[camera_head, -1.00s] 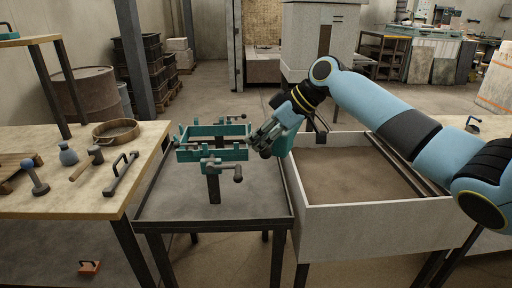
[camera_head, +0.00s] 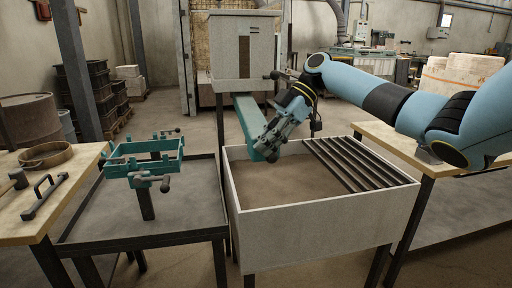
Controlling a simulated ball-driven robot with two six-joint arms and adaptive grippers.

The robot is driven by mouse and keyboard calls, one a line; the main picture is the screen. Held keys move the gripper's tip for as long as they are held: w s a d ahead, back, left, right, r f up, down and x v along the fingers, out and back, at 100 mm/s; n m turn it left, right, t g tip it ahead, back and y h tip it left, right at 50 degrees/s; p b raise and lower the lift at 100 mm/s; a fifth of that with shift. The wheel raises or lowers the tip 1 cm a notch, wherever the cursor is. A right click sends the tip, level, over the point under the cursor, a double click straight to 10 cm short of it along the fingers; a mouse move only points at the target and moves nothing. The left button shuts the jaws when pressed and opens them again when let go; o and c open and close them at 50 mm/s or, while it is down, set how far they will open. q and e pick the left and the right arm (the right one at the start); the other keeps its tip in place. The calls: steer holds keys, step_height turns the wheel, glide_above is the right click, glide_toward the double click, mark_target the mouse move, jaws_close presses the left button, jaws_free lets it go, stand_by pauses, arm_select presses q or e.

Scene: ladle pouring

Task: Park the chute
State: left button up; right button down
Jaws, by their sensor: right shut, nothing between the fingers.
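The teal chute (camera_head: 246,115) slopes down from the front of a pale grey cabinet (camera_head: 228,45) toward the near left part of a sand-filled box (camera_head: 320,222). My right gripper (camera_head: 268,143) is at the chute's lower end, in front of it or against it; I cannot tell whether they touch. Its fingers are shut with nothing between them, and they partly hide the chute's end. My left gripper is out of view.
A teal clamp frame (camera_head: 145,165) stands on a dark metal table (camera_head: 190,220) left of the box. Dark slats (camera_head: 355,160) cover the box's right part. A wooden bench (camera_head: 20,215) with a round pan (camera_head: 45,155) and a dark handle (camera_head: 43,198) is at the left.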

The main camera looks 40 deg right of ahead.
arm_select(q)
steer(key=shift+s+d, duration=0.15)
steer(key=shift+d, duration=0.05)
arm_select(e)
steer(key=shift+s+d+f, duration=0.25)
steer(key=shift+d+f, duration=0.1)
steer(key=shift+d, duration=0.05)
steer(key=a, duration=0.1)
steer(key=a+r+p, duration=0.1)
steer(key=w+a+p, duration=0.1)
steer(key=shift+w+a+r, duration=0.1)
steer(key=shift+a+r, duration=0.1)
steer(key=shift+r, duration=0.05)
steer(key=b+v, duration=0.1)
steer(key=v, duration=0.7)
steer(key=shift+r+b, duration=0.35)
steer(key=shift+r, duration=0.05)
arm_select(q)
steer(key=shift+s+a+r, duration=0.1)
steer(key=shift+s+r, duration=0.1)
arm_select(e)
steer(key=shift+d+r, duration=0.1)
steer(key=shift+r, duration=0.25)
steer(key=shift+f, duration=0.1)
